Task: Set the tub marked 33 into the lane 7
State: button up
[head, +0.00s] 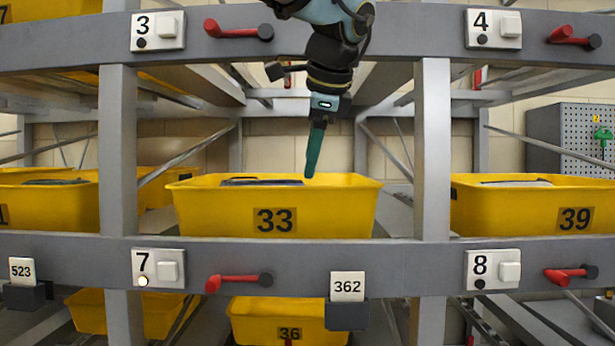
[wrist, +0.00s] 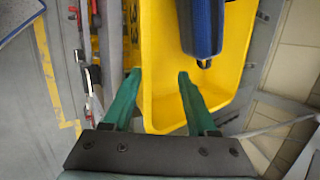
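The yellow tub marked 33 (head: 330,210) stands upright just behind the rail bearing the lane 7 plate (head: 143,262), between two grey uprights. The rail hides its bottom edge. The lamp on the 7 plate is lit. The yellow tub (wrist: 160,112) lies beyond the fingers there, with a dark blue item (wrist: 204,28) inside. Whether a finger touches the tub, I cannot tell.
A tub marked 39 (head: 520,214) stands to the right and another yellow tub (head: 60,215) to the left. A tub marked 36 (head: 260,315) is below. Red levers (head: 238,282) and a tag 362 (head: 347,287) stick out from the rail. The upper rail (head: 400,38) crosses near my arm.

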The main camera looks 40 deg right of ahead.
jog(key=v, duration=0.7)
dwell(1.3)
